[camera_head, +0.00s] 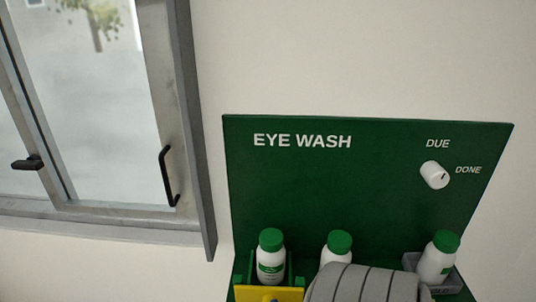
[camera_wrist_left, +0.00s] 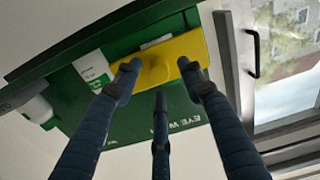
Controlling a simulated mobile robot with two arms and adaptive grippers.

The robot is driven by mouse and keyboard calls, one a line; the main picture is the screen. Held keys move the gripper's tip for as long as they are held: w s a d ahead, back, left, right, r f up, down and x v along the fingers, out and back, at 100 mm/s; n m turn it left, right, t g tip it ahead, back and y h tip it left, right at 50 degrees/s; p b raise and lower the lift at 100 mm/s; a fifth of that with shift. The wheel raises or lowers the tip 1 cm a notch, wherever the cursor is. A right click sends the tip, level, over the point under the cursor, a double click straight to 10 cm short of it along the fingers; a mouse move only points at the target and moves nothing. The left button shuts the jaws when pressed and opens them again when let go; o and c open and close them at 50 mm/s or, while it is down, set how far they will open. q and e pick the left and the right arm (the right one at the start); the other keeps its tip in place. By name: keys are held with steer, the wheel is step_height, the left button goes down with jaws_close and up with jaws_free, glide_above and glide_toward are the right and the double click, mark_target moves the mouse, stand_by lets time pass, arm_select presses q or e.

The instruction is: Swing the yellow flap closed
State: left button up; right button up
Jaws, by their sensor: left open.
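The yellow flap (camera_head: 272,291) shows at the bottom edge of the head view, in front of the left bottle (camera_head: 271,258); its lower part is cut off. The flap's exact angle is unclear. My right gripper is in neither view.
The green EYE WASH board (camera_head: 320,190) carries a white dial (camera_head: 435,174). A middle bottle (camera_head: 338,247) and a right bottle (camera_head: 438,257) in a grey holder (camera_head: 411,262) stand along its bottom. A window with a black handle (camera_head: 168,178) is at the left.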

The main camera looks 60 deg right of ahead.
arm_select(q)
steer(key=v, duration=0.9)
steer(key=shift+s+a, duration=0.2)
steer(key=shift+a, duration=0.05)
steer(key=w+a+f+n+y+b, duration=0.1)
steer(key=w+a+f+y+b, duration=0.15)
steer(key=a+f, duration=0.85)
steer(key=w+a+f+n+g+y+b, duration=0.1)
steer(key=w+a+f+y, duration=0.2)
steer(key=f, duration=1.7)
steer(key=w+a+f+n+y+b, duration=0.15)
steer(key=w+a+f+y, duration=0.35)
steer(key=f, duration=1)
steer(key=s+a+f+n+g+y+b, duration=0.1)
steer(key=s+a+f, duration=0.2)
steer(key=a+f, duration=0.4)
steer(key=s+a+f+n+g+y+b, duration=0.1)
steer(key=s+a+f+y+b, duration=0.15)
steer(key=a+f, duration=0.45)
steer(key=s+a+f+n+g+y, duration=0.1)
steer(key=s+a+f+g, duration=0.1)
steer(key=s+a+f, duration=0.2)
steer(key=s+a+f+n+g+y+b, duration=0.1)
steer(key=s+a+f+n, duration=0.1)
steer(key=s+a+f, duration=0.3)
steer(key=s+a, duration=0.4)
steer(key=shift+s+a+f+g, duration=0.2)
steer(key=shift+s+a+g, duration=0.1)
steer(key=shift+s+g, duration=0.1)
